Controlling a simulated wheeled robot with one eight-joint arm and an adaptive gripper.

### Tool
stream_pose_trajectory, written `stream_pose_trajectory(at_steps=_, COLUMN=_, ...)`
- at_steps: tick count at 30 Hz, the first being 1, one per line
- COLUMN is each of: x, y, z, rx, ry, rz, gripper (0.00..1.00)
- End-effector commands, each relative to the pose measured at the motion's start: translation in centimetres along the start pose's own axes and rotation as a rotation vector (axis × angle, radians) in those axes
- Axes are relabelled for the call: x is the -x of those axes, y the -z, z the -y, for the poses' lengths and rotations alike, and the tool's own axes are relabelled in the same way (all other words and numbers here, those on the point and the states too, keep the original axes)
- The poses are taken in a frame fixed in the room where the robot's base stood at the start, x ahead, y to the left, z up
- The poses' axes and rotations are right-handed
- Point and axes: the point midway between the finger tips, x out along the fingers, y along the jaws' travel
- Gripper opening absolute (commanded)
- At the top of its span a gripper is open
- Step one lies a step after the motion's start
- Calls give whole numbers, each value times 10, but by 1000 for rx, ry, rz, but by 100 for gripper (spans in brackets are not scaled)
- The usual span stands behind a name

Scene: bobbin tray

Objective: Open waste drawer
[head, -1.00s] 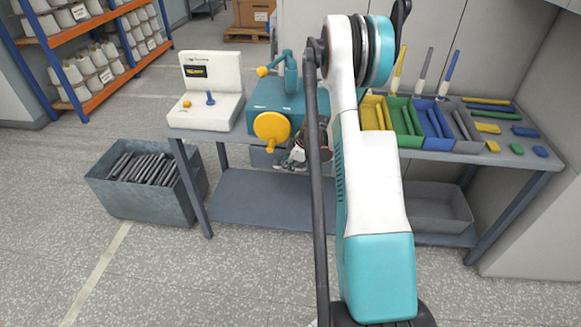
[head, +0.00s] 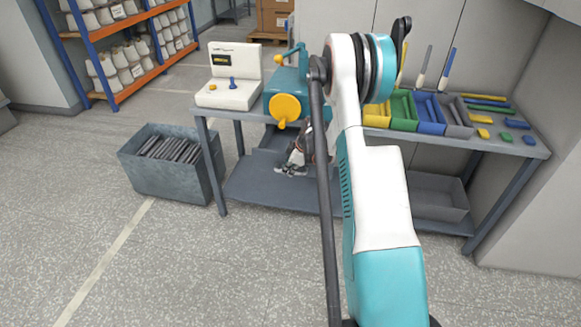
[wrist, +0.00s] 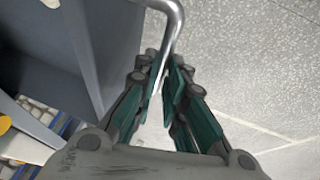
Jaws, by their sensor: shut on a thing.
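The waste drawer (wrist: 88,50) is a grey box, seen at the left of the wrist view, with its wall and part of its dark inside showing. Its bent metal bar handle (wrist: 177,22) runs down between my fingers. My gripper (wrist: 163,72) is shut on this handle. In the head view my gripper (head: 291,169) is below the front edge of the workbench, under the teal machine (head: 285,82). There the drawer (head: 262,158) appears pulled out under the bench, partly hidden by my arm.
The workbench (head: 475,144) carries coloured bins and tools at right. A grey crate (head: 140,178) of dark rods stands on the floor left of the bench. A grey tray (head: 430,207) sits on the lower shelf. The floor in front is clear.

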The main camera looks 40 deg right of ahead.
Motion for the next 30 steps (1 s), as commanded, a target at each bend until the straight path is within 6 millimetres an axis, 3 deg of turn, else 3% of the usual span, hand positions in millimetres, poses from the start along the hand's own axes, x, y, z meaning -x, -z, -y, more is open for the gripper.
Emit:
stream_pose_trajectory(at_steps=14, x=1, y=-1, z=3, rx=0, ry=0, rz=1, gripper=0)
stream_pose_trajectory(at_steps=15, x=1, y=-1, z=3, rx=0, ry=0, rz=1, gripper=16)
stream_pose_trajectory(at_steps=17, x=1, y=-1, z=3, rx=0, ry=0, rz=1, gripper=29)
stream_pose_trajectory(at_steps=18, x=1, y=0, z=3, rx=0, ry=0, rz=1, gripper=31)
stream_pose_trajectory(at_steps=30, x=6, y=0, z=3, rx=0, ry=0, rz=0, gripper=31)
